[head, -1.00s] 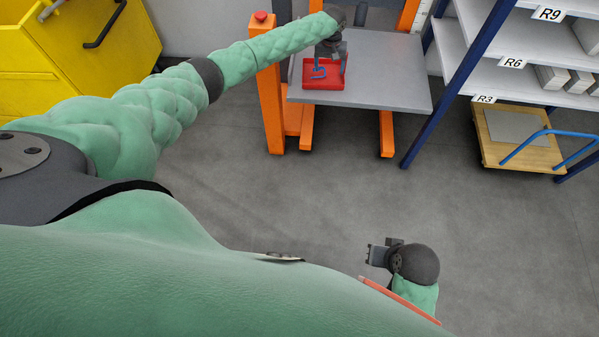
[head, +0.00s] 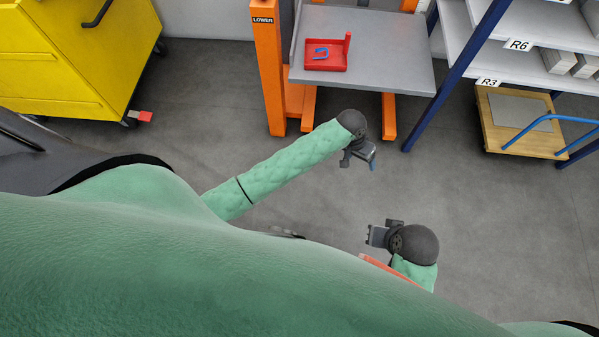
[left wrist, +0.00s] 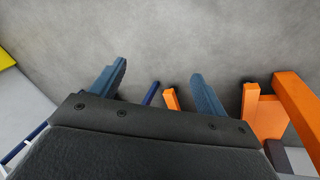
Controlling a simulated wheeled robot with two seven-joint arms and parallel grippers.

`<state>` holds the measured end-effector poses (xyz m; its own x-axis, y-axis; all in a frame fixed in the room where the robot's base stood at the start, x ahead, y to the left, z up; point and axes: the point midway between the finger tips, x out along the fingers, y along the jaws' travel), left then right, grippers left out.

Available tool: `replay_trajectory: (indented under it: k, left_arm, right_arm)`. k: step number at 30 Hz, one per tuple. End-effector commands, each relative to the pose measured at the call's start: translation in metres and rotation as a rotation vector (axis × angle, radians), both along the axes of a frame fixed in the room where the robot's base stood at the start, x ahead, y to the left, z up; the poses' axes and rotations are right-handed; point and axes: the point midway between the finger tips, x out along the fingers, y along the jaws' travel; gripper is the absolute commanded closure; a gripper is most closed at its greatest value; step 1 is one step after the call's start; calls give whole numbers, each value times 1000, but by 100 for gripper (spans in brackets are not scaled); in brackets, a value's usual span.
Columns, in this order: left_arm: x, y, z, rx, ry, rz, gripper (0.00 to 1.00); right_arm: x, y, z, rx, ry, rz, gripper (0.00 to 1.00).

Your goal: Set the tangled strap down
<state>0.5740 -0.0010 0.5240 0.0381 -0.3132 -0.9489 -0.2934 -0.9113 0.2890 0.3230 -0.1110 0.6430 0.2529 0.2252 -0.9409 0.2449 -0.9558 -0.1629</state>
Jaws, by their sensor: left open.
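The tangled strap (head: 320,53), a small blue shape, lies in the red tray (head: 340,67) on the grey table top of the orange lift in the head view. My left gripper (head: 369,160) is below and in front of that table, apart from the tray.
The grey table top (head: 395,65) is bare to the right of the tray. An orange lift post (head: 268,75) stands at its left. A blue-framed shelf (head: 455,75) and a wooden cart (head: 505,125) are on the right. A yellow bin (head: 60,60) is at the left. The middle floor is clear.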

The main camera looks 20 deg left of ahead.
Motion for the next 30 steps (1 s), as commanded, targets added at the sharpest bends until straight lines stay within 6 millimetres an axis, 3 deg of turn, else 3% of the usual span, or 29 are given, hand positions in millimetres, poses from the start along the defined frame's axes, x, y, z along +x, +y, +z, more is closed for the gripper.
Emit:
replay_trajectory:
  k: [3, 11, 24, 30]
  left_arm:
    - [-39, -3, 8, -26, -25, -7, 25]
    - [-111, 13, 36, -44, -90, 5, 25]
    - [-221, 84, 97, 29, -178, 76, 25]
    - [-247, 108, 115, 69, -195, 96, 25]
  right_arm:
    - [0, 0, 0, 0, -1, 0, 100]
    - [1, 0, 0, 0, -1, 0, 100]
    - [-1, -1, -1, -2, 2, 1, 100]
    - [-2, -1, -2, -2, 4, 1, 100]
